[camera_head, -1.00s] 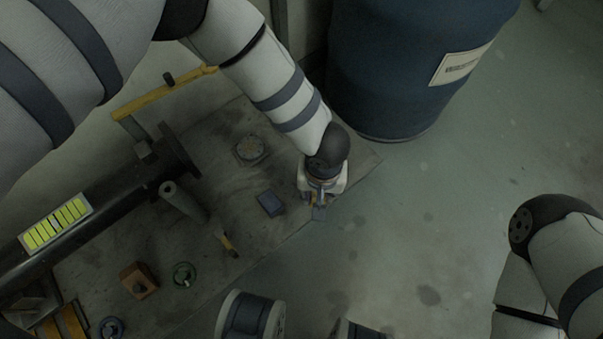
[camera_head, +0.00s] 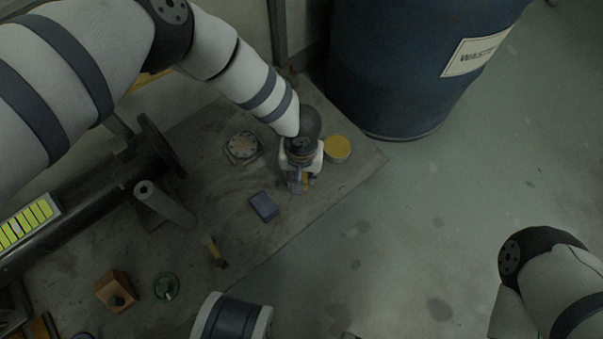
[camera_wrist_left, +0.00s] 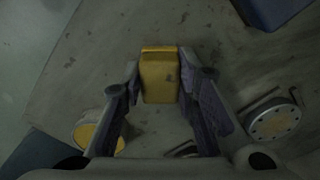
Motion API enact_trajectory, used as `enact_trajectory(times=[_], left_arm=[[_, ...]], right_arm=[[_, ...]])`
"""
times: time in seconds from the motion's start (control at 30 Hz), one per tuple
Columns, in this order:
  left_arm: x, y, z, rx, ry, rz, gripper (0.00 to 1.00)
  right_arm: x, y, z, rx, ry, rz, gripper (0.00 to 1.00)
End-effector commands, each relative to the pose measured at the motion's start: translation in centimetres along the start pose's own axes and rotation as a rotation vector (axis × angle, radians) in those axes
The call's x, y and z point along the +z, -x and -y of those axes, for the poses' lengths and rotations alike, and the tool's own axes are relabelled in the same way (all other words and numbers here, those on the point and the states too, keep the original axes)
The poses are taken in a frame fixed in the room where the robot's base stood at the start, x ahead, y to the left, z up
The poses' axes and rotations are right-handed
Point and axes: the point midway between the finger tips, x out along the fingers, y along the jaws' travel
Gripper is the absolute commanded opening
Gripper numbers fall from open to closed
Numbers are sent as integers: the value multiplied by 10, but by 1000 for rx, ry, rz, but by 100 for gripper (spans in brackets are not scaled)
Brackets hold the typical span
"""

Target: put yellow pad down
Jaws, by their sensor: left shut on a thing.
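The yellow pad (camera_wrist_left: 160,78) is a small block held between the fingers of my left gripper (camera_wrist_left: 165,92) in the left wrist view. In the head view only a sliver of the pad (camera_head: 306,183) shows at the fingers. My left gripper (camera_head: 299,186) is shut on it and points down over the right part of the grey worktop (camera_head: 335,182), near its front edge. I cannot tell whether the pad touches the worktop.
A round yellow-topped tin (camera_head: 337,149) stands close right of the gripper. A blue block (camera_head: 264,206) and a round flange (camera_head: 242,148) lie to its left. A wooden block (camera_head: 116,291) and a green handwheel (camera_head: 166,286) are farther left. A blue barrel (camera_head: 400,75) stands behind.

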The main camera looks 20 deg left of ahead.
Motion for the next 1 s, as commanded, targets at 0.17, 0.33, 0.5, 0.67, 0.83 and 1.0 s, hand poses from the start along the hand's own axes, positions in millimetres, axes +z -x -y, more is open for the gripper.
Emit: enact_trajectory(times=[0.17, 0.33, 0.5, 0.67, 0.83, 1.0], left_arm=[[0, -3, 0, 0, 0, 1, 46], [0, -3, 0, 0, 0, 1, 48], [0, 2, 0, 0, 0, -1, 48], [-2, 39, 0, 2, 0, -5, 48], [-1, 86, 0, 1, 1, -4, 48], [0, 115, 0, 0, 1, -2, 48]], right_arm=[[-2, -2, 0, 0, 1, 1, 40], [-2, -2, 0, 0, 1, 1, 40], [0, 1, 0, 0, 1, -3, 40], [5, 10, 0, -1, -2, -26, 40], [9, 21, 1, -3, -6, -57, 40], [11, 27, 2, -4, -9, -74, 40]])
